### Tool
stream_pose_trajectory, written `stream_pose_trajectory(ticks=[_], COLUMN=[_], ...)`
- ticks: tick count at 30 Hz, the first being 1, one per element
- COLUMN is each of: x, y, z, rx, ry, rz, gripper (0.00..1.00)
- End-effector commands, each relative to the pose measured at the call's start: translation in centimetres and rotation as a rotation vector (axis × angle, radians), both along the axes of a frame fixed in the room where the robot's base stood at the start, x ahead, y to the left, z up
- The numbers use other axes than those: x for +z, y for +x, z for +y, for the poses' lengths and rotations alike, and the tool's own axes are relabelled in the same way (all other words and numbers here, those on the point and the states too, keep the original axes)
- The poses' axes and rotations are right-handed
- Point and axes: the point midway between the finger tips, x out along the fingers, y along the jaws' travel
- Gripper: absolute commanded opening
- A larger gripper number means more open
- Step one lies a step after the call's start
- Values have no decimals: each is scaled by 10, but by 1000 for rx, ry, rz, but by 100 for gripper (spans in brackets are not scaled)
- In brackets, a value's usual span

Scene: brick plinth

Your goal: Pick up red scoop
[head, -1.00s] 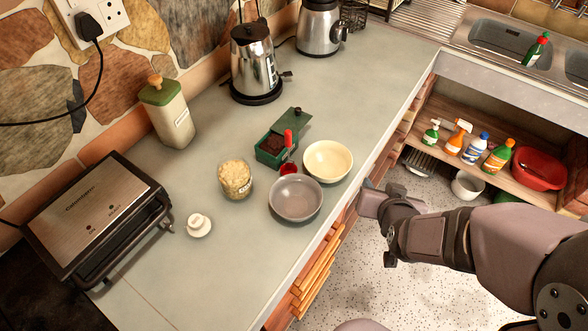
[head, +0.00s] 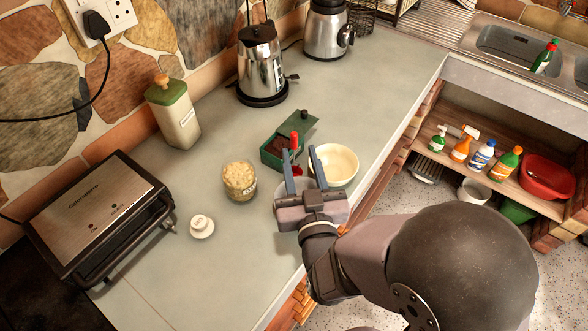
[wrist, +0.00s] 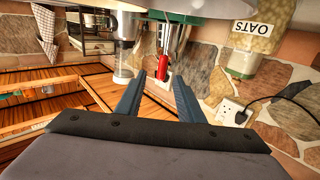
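The red scoop (head: 294,142) stands with its handle up beside the small green box (head: 270,160) with brown contents. Its lower end is mostly hidden behind my gripper's fingers in the head view. In the wrist view the scoop's red handle (wrist: 163,66) shows beyond and between the fingertips of my gripper (wrist: 160,82). I see no contact with it.
The cream bowl (head: 340,164) is close to my right finger. The grey bowl (head: 283,186) is mostly hidden by my gripper. A kettle (head: 261,65) is behind.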

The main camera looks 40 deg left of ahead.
Motion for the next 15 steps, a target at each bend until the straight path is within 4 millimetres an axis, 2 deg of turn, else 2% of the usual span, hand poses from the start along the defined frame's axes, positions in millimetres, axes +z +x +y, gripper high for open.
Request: stream_pose_trajectory(ticks=[3,11,15], x=[1,2,5], y=[8,12,21], z=[7,12,22], rx=[-1,-1,-2], ry=[-1,-1,-1], rz=[1,1,1], gripper=[35,35,35])
